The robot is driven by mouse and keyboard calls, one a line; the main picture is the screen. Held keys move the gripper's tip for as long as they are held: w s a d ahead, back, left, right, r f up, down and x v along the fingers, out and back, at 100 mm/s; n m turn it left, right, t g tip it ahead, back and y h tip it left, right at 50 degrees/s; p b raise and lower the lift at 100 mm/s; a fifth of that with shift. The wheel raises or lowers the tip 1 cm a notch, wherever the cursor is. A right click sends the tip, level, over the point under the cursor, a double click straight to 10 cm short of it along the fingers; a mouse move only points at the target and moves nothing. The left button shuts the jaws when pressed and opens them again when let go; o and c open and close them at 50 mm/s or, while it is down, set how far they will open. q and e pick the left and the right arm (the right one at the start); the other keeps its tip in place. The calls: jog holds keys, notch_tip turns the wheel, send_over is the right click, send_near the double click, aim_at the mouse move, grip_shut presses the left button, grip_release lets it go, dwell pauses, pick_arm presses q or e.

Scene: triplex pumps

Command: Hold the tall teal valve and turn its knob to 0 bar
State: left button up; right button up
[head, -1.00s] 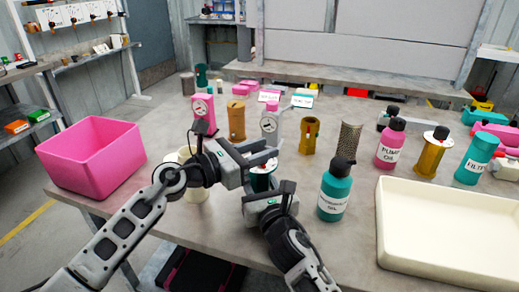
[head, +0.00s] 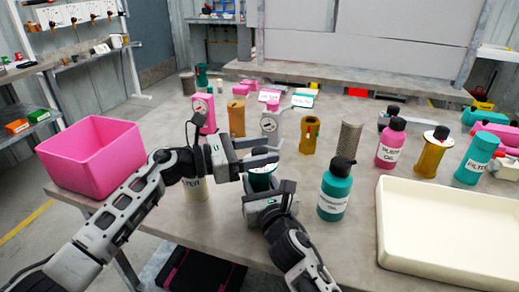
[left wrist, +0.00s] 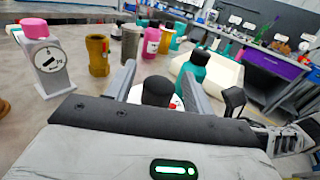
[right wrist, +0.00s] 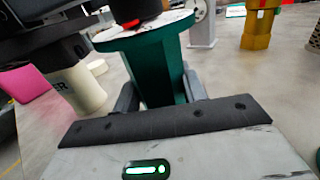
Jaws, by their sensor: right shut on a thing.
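The tall teal valve (head: 261,183) stands near the front edge of the table, mostly hidden by my grippers in the head view. In the right wrist view its teal body (right wrist: 157,70) is between the fingers of my right gripper (right wrist: 158,100), which is shut on it. Its white dial (right wrist: 140,32) and black knob (right wrist: 135,8) are above. My left gripper (head: 272,152) is open over the valve's top. In the left wrist view the black knob (left wrist: 158,91) sits between the left fingers (left wrist: 160,85), with gaps at its sides. The dial reading is hidden.
A teal bottle (head: 335,190) stands close right of the valve. A cream filter cylinder (head: 196,190) is to the left, behind my left arm. A pink bin (head: 92,158) is at far left, a cream tray (head: 450,235) at front right. Gauges and gold parts stand behind.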

aim_at(260, 150)
pick_arm(q)
notch_tip(260, 150, up, 10)
dwell(0.6)
